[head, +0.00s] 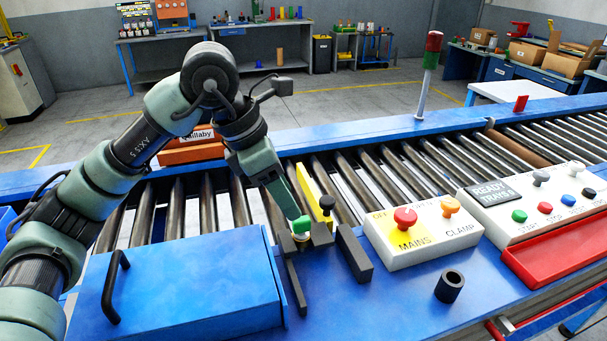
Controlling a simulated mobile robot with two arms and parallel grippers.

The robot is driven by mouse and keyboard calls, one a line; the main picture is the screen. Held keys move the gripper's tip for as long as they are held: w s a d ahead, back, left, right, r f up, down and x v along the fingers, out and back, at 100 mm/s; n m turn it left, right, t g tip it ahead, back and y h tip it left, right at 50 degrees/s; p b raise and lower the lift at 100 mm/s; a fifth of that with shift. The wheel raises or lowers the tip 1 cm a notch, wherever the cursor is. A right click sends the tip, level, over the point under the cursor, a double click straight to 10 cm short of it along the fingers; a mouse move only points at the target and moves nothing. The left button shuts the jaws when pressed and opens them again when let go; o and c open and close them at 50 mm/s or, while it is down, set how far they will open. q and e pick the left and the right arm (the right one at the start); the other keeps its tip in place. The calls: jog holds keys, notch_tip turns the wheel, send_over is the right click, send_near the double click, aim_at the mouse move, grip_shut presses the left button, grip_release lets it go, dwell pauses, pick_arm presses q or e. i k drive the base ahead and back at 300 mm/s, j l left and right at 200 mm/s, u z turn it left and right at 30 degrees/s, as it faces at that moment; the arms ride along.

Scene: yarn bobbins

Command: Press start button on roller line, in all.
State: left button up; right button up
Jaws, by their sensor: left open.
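A white control box (541,202) stands on the blue ledge at the right. Its green button (519,216) sits above the word START, left of a red button (545,208) marked STOP. A dark blue button and a black knob are farther right. My left gripper (333,288) is open and empty over the blue ledge, well left of the START button. Its dark fingers are spread apart and point toward the front. A green-topped piece (302,226) shows by its base; I cannot tell what it is. My right gripper is out of view.
A second white box (425,228), with a red MAINS button and an orange CLAMP knob, stands between my left gripper and the START box. A red tray (560,262) borders the START box. A blue handled cover (185,285) is left.

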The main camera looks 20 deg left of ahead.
aim_at(518, 215)
jog(key=k+l, duration=1.25)
